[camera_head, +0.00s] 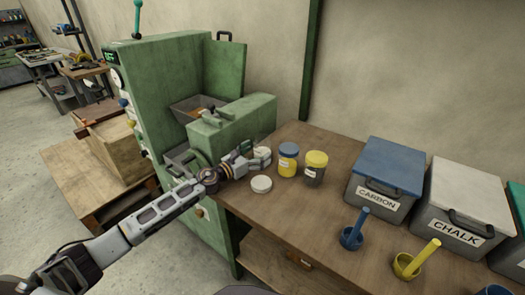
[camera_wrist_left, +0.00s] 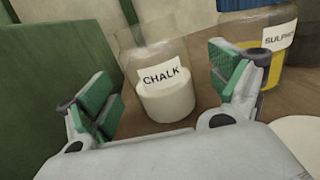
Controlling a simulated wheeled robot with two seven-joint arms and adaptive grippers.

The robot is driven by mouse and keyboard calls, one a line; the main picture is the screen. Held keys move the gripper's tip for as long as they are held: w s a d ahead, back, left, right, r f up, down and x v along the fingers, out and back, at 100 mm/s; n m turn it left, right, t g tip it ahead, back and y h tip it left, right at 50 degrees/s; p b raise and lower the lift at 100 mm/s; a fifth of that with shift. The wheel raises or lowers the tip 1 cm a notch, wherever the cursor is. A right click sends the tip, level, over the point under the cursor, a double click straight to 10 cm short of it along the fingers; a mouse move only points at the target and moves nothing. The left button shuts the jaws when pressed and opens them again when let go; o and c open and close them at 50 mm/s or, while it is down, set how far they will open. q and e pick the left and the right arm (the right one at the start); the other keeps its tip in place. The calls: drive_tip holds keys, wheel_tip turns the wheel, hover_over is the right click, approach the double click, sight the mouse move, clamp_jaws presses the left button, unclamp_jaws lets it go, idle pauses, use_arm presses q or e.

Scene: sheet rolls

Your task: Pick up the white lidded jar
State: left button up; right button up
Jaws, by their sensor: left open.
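A clear jar labelled CHALK (camera_wrist_left: 165,98), with white contents in its lower part, stands between the open fingers of my left gripper (camera_wrist_left: 165,95) in the left wrist view. The fingers are on either side of it, and I cannot tell whether they touch it. No lid shows on its visible part. In the head view my left gripper (camera_head: 262,157) is over the bench's left end and largely hides this jar. A flat, round white lid-like piece (camera_head: 261,184) lies on the bench just in front of the gripper; part of it shows in the left wrist view (camera_wrist_left: 301,134). My right gripper is not in view.
A blue-lidded yellow jar (camera_head: 288,166) and a yellow-lidded dark jar (camera_head: 315,174) stand just right of the gripper. CARBON (camera_head: 372,200) and CHALK (camera_head: 447,226) boxes and two mortars (camera_head: 351,239) are farther right. A green machine (camera_head: 165,90) stands left of the bench.

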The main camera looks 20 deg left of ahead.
use_arm(q)
drive_tip(key=shift+w+d, duration=0.25)
drive_tip(key=shift+w, duration=0.4)
drive_tip(key=shift+w+d, duration=0.3)
drive_tip(key=shift+w, duration=0.1)
drive_tip(key=shift+w+d, duration=0.1)
drive_tip(key=shift+w, duration=0.1)
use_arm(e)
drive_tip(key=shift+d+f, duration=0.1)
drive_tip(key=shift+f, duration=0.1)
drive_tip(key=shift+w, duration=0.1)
use_arm(q)
drive_tip(key=c, duration=1.3)
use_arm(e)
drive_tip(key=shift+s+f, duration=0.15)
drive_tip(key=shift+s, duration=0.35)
